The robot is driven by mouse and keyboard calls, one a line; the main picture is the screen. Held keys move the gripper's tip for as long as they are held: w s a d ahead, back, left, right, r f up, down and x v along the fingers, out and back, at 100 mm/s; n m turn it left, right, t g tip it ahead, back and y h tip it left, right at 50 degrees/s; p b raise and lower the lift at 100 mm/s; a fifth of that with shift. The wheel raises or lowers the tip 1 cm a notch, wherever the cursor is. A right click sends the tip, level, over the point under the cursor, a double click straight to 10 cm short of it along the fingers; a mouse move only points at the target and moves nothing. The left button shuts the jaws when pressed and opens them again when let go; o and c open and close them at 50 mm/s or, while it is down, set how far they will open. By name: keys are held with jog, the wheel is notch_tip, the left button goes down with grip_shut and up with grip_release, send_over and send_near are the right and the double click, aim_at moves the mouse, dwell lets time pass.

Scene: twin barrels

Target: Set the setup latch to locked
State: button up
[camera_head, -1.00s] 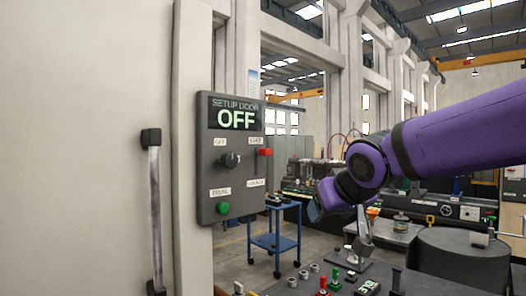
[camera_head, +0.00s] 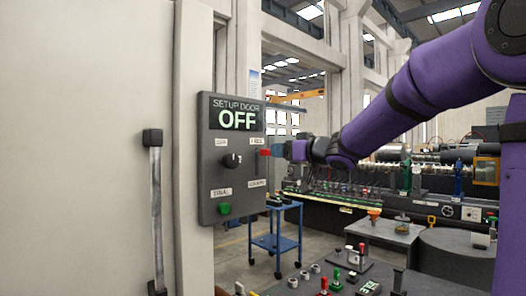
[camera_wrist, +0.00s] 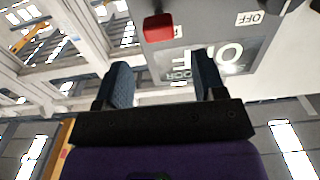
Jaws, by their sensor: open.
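The control panel (camera_head: 215,168) stands beside the pale door, its screen reading SETUP DOOR OFF. A red block (camera_head: 265,153), which looks like the latch handle, sits at the panel's right edge by the upper right label; a lower right label (camera_head: 257,184) is below it. Both labels are too small to read surely. My gripper (camera_head: 278,151) is just right of the red block, pointing at it. In the wrist view my gripper (camera_wrist: 163,75) is open and empty, and the red block (camera_wrist: 158,27) lies beyond the fingertips, between their lines. Contact is not visible.
A black knob (camera_head: 231,160) and a green button (camera_head: 224,209) are on the panel. A vertical door handle (camera_head: 155,215) is at left. A blue cart (camera_head: 275,242) and a dark table with small controls (camera_head: 335,285) stand below.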

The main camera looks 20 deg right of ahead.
aim_at(263, 150)
jog(key=x, duration=0.9)
jog(key=shift+w+f, duration=0.1)
jog(key=shift+w, duration=0.15)
jog(key=shift+c, duration=0.5)
